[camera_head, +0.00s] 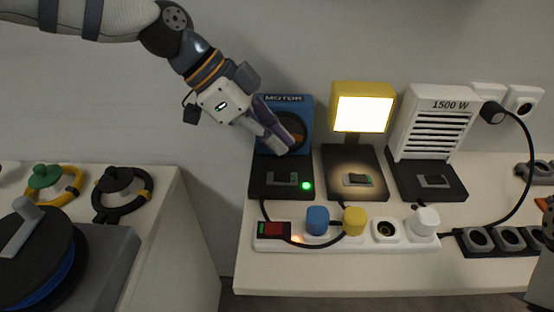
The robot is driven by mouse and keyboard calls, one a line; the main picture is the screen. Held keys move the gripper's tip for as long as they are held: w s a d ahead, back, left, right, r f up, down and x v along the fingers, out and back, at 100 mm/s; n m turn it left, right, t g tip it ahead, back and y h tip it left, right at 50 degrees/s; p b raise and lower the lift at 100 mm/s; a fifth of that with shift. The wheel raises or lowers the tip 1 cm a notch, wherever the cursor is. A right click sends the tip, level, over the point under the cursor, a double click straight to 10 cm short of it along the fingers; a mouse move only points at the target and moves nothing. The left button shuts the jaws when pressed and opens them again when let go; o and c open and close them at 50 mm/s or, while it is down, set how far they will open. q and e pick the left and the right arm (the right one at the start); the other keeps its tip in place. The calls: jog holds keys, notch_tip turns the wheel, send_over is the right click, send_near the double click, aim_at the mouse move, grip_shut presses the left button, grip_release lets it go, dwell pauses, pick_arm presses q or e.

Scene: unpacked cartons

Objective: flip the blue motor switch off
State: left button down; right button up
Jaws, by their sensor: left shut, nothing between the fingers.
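The blue motor unit (305,112), labelled MOTOR, stands at the back of the white table on a black base. Its switch (281,178) sits on the front of that base, beside a lit green lamp (306,186). My left gripper (287,143) is shut and empty. It reaches down from the upper left, in front of the motor unit's face and above the switch in the picture. It hides part of the unit's round dark disc. I cannot tell whether the fingers touch the unit. My right gripper is not clearly visible.
A lit yellow lamp (362,106) and a white 1500 W heater (435,120) stand right of the motor, each with its own switch. A power strip (345,243) with blue, yellow and white plugs lies in front. A cable reel (35,262) is at left.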

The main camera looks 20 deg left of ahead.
aim_at(289, 179)
pick_arm(q)
jog(key=shift+f, duration=2.35)
pick_arm(e)
jog(key=shift+s+f, duration=0.25)
pick_arm(q)
jog(key=shift+f+h+b, duration=0.3)
jog(key=shift+f+b, duration=0.1)
jog(key=shift+f, duration=0.25)
jog(key=shift+s+a+h, duration=0.1)
jog(key=shift+a+h, duration=0.05)
jog(key=shift+h, duration=0.15)
jog(key=shift+s+a+r, duration=0.1)
jog(key=shift+a, duration=0.1)
jog(key=shift+d, duration=0.2)
pick_arm(e)
jog(key=shift+s+a+f+g, duration=0.3)
jog(key=shift+s+a+f, duration=0.05)
jog(key=shift+s+f, duration=0.15)
pick_arm(q)
jog(key=shift+d, duration=0.1)
